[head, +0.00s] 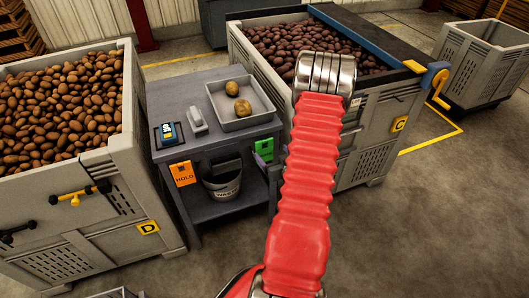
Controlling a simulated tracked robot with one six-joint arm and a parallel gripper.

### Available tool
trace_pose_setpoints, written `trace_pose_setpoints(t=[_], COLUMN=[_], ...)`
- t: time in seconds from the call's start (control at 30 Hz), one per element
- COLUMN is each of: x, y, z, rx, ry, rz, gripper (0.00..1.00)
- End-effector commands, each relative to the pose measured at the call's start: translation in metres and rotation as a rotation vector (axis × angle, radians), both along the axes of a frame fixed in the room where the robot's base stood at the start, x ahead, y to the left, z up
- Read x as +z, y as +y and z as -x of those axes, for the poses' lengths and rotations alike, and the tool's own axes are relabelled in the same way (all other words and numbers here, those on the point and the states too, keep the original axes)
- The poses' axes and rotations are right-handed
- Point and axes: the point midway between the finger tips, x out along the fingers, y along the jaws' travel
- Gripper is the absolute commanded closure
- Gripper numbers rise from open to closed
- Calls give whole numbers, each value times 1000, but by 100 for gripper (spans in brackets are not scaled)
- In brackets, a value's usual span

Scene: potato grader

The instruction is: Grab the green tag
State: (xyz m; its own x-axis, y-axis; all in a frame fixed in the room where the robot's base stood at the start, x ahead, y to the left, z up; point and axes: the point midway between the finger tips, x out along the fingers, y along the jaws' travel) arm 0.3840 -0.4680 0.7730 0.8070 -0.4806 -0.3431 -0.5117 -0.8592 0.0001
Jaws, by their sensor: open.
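The green tag (263,150) hangs at the front edge of the grey table (218,139), near its right corner. It is small, and its print is too small to read. My red sleeved arm rises just right of the tag and ends in metal rings. The fingers of my gripper do not show. An orange tag marked HOLD (183,173) hangs on the same edge, further left.
A tray (262,121) with two potatoes, a blue device (168,133) and a small grey object (197,119) are on the table. A bucket (222,189) stands on its lower shelf. Potato crates D (122,190) and C (374,142) flank the table.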

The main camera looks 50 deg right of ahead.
Motion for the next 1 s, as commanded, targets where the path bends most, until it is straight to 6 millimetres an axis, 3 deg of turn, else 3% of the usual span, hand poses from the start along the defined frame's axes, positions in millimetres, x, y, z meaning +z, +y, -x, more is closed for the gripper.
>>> trace_pose_setpoints(t=[0.13, 0.57, 1.0], x=[-4, -6, -22], y=[-5, -7, -27], z=[-10, -15, -54], rx=[2, 2, 2], ry=[0, 0, 0], rz=[-1, 0, -1], gripper=[16, 16, 16])
